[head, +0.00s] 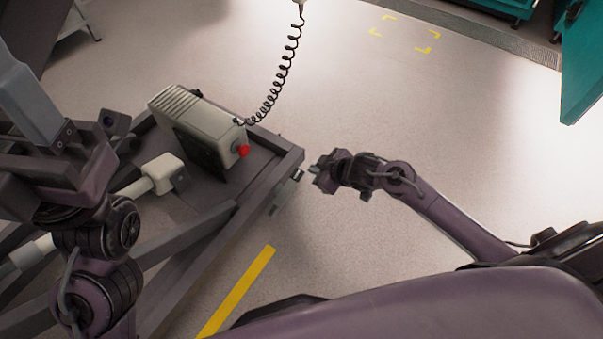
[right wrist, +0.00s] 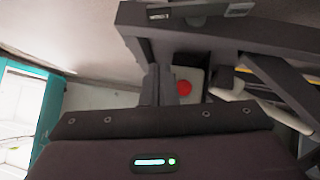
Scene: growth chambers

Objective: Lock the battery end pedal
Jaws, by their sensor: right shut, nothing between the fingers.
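A small grey metal pedal (head: 287,190) sticks out at the near-right end of the dark cart frame (head: 225,222), beside the end with the beige battery box (head: 200,120). The box has a red button (head: 243,150). In the right wrist view, a metal plate that looks like the pedal (right wrist: 200,12) sits on the frame bar at the top. My right gripper (head: 318,176) is shut and empty, just right of the pedal with a small gap. Its fingers (right wrist: 160,85) also show in the wrist view. My left gripper (head: 28,95) is at the left edge, partly cut off; its jaws are unclear.
A black coiled cable (head: 272,95) rises from the battery box to the top edge. Teal cabinets (head: 585,60) stand at the upper right. A yellow floor stripe (head: 238,290) lies near the cart.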

